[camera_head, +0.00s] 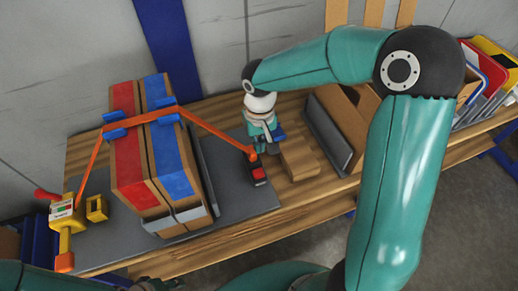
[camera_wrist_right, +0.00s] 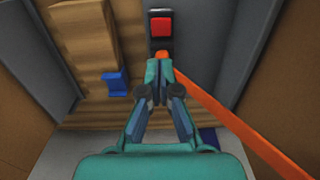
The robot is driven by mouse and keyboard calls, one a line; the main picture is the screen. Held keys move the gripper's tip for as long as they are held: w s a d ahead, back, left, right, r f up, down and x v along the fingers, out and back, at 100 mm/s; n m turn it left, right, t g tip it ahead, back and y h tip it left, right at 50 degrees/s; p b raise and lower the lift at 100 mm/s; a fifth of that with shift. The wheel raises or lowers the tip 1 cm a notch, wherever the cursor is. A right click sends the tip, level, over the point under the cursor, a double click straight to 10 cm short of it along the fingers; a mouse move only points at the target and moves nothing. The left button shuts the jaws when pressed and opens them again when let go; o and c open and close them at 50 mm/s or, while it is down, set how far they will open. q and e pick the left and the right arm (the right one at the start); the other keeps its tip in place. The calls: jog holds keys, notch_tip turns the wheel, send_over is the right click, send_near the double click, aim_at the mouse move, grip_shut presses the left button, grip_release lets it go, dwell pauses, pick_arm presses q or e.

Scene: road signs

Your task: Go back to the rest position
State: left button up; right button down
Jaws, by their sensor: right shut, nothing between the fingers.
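My right gripper (camera_head: 264,148) hangs from the teal arm over the workbench, just above a small black box with a red button (camera_head: 258,172). In the right wrist view its fingers (camera_wrist_right: 164,66) are shut and empty, with the tips pointing at the red button (camera_wrist_right: 162,28). The orange end of a strap (camera_wrist_right: 220,110) lies right by the fingertips; I cannot tell whether they touch. The left gripper cannot be made out; only teal and dark arm parts show along the bottom edge of the head view.
A cardboard box with red and blue stripes (camera_head: 128,150) stands on a grey mat (camera_head: 232,196), with the strap over it. A yellow tool (camera_head: 62,222) is at left. Wooden blocks (camera_head: 298,160), an open carton (camera_head: 345,125) and road signs (camera_head: 484,70) are to the right.

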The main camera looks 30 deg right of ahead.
jog(key=shift+r, duration=0.1)
dwell(0.4)
jog(key=s+a+f+g+y+p, duration=0.2)
jog(key=s+a+f+p, duration=0.2)
jog(key=s+a+f, duration=0.4)
jog(key=s+a+f+g+y+p, duration=0.15)
jog(key=s+a+f+p, duration=0.25)
jog(key=s+a+f, duration=0.45)
jog(key=shift+w+d+f+n+t+y+b, duration=0.1)
jog(key=shift+w+d+n+t+y+b, duration=0.1)
jog(key=shift+w+d+t, duration=0.65)
jog(key=shift+w+d+n+t+y+b, duration=0.15)
jog(key=shift+w+d+t, duration=0.4)
jog(key=shift+t, duration=0.55)
